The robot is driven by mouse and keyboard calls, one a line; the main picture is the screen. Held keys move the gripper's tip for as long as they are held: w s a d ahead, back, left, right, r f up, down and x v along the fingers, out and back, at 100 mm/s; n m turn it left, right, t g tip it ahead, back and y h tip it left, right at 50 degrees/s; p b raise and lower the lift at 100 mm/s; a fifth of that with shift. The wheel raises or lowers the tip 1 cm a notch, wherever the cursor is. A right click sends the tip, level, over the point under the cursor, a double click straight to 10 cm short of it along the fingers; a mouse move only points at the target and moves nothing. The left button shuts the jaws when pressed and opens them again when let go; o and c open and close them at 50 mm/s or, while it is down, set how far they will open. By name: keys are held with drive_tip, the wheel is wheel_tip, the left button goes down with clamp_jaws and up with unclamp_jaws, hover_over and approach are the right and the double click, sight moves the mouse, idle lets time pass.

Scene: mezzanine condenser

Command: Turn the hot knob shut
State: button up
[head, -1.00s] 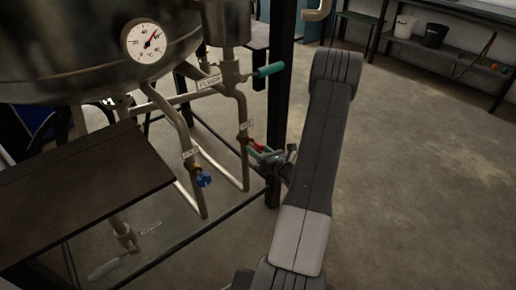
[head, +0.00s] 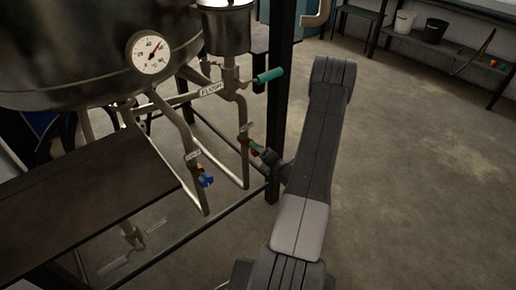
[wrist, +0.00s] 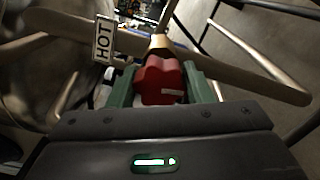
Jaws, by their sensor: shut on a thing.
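The hot knob (wrist: 161,80) is red and lobed, on a brass stem, and sits between the two green fingers of my gripper (wrist: 163,84) in the wrist view. The fingers are shut on it from both sides. A white tag reading HOT (wrist: 104,40) hangs on the pipe beside it. In the head view my gripper (head: 257,149) reaches the valve on the right-hand pipe, and the fingers hide most of the red knob. The blue knob (head: 206,181) sits on the pipe to the left, apart from my gripper.
A green-handled FLUSH valve (head: 269,75) sticks out above my gripper. A dark post (head: 281,110) stands close behind the wrist. The steel vessel with its gauge (head: 149,52) and a dark shelf (head: 90,205) are at left. Open floor lies to the right.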

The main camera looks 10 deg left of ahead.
drive_tip(key=shift+m, duration=0.7)
drive_tip(key=shift+p, duration=0.3)
drive_tip(key=o, duration=1)
drive_tip(key=p+v, duration=0.1)
drive_tip(key=v, duration=1.2)
drive_tip(key=shift+s+d, duration=0.25)
drive_tip(key=shift+d, duration=0.05)
